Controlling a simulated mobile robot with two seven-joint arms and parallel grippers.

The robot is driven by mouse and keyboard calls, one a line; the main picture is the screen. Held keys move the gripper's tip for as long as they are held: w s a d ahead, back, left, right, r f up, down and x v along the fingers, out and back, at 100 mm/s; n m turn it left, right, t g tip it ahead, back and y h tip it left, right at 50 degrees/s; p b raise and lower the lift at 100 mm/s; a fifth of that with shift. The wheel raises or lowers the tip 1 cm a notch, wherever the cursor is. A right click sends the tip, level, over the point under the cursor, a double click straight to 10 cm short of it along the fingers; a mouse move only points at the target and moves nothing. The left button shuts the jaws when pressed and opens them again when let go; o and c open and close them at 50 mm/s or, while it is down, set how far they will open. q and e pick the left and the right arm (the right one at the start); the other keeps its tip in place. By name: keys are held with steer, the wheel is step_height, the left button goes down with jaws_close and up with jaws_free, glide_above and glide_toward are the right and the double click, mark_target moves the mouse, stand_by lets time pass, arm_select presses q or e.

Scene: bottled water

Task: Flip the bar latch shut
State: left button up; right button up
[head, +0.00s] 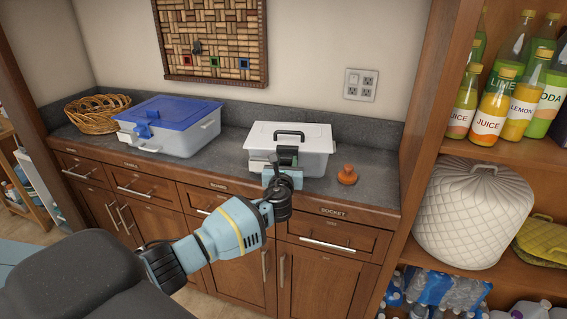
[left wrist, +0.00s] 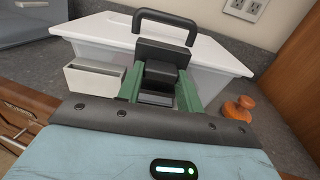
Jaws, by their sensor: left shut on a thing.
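A white-lidded box (head: 310,137) with a dark top handle stands on the counter; it also shows in the left wrist view (left wrist: 100,28). A dark bar latch (left wrist: 158,78) is at the middle of its front side. My left gripper (head: 287,158) is at the front of this box. Its green fingers (left wrist: 160,92) are shut on the dark latch, one on each side. The fingers hide part of the latch, and I cannot tell its exact angle. My right gripper is not in view.
An orange knob-shaped object (head: 347,175) stands on the counter right of the white box. A blue-lidded box (head: 170,118) and a wicker basket (head: 97,112) stand to the left. A wooden shelf with bottles (head: 495,100) bounds the right side.

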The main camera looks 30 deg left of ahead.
arm_select(q)
steer(key=shift+f, duration=0.15)
steer(key=o, duration=1)
steer(key=shift+s, duration=0.1)
steer(key=v, duration=0.7)
steer(key=shift+s+d, duration=0.15)
steer(key=shift+s, duration=0.15)
